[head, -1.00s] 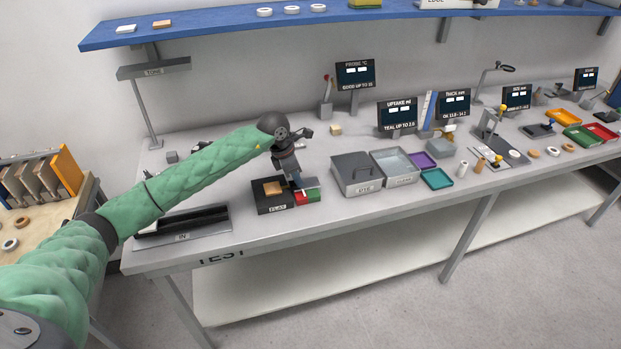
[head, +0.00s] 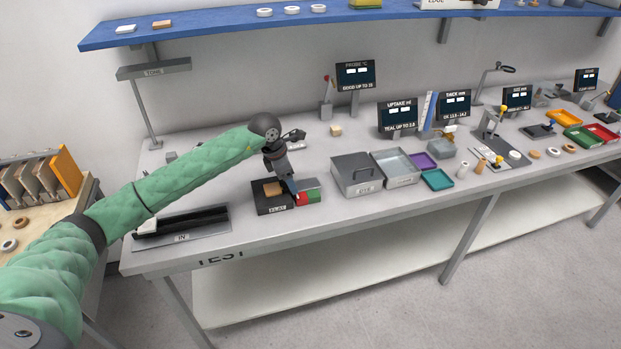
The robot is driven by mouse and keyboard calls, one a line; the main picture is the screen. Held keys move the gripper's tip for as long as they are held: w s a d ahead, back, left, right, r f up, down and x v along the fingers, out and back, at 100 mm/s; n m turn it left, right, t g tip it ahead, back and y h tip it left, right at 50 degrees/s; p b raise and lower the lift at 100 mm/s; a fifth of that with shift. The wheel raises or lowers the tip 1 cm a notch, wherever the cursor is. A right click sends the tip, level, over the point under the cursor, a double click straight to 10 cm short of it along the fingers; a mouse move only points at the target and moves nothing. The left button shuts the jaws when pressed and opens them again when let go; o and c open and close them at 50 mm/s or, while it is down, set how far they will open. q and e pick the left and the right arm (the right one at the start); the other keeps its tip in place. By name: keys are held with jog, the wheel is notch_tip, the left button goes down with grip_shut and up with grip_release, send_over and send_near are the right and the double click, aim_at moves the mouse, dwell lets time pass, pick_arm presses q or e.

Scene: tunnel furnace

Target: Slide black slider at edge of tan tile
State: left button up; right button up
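The tan tile (head: 272,188) lies on a black block (head: 268,205) with a label on its front, near the bench's front left. My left gripper (head: 294,191) points down at the tile block's right side, close to the tile's right edge. Its fingers are small and dark, so I cannot tell whether they are open, or touch anything. I cannot make out the black slider apart from the black block and the dark gripper. My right gripper is out of view.
A red and green pad (head: 309,197) with a grey piece behind it sits right of the block. A black-slotted tray (head: 182,236) lies to the left. A lidded grey box (head: 357,175) stands to the right.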

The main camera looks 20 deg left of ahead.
aim_at(283, 186)
pick_arm(q)
jog(key=shift+o, duration=1.1)
jog(key=shift+r, duration=0.1)
jog(key=shift+p+v, duration=0.5)
jog(key=shift+v, duration=2.9)
